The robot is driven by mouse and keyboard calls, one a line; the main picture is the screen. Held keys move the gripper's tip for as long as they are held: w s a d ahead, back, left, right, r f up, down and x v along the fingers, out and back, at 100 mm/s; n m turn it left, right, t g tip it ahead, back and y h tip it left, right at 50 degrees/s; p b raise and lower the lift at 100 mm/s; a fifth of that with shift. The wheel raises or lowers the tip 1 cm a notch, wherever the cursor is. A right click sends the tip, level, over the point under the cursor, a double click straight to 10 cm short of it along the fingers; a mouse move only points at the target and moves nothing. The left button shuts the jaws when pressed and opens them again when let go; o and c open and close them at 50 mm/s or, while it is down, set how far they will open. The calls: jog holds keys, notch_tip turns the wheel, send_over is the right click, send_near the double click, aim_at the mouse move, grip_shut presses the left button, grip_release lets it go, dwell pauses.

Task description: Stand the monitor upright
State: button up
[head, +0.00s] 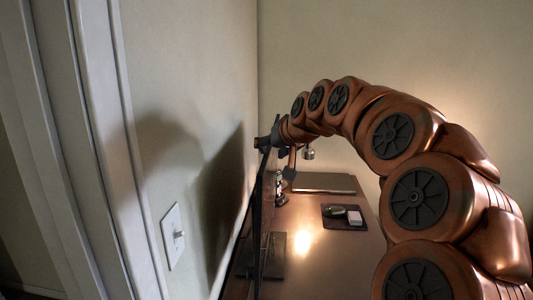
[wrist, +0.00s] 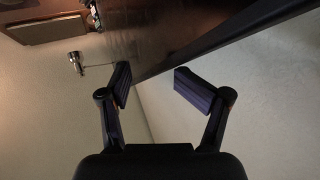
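The monitor (head: 259,215) shows almost edge-on in the head view as a thin dark panel, near vertical, close to the left wall. A flat dark plate (head: 274,258) beside its lower part looks like its base. I cannot tell its exact tilt. In the wrist view a long dark edge (wrist: 225,40), probably the monitor's, runs diagonally beyond the fingertips. My gripper (wrist: 151,72) is open, with a wide gap between its two finger pads and nothing held. In the head view it is near the monitor's top end; contact there is unclear.
The brown desk (head: 320,265) carries a closed flat laptop-like slab (head: 325,183) at the back and a dark mat (head: 329,223) with a green and a white item. A silver lamp head (head: 308,153) hangs behind. The wall with a switch (head: 174,236) is close on the left.

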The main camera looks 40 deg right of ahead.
jog(key=v, duration=0.9)
jog(key=shift+a+r, duration=0.15)
jog(key=shift+c, duration=0.2)
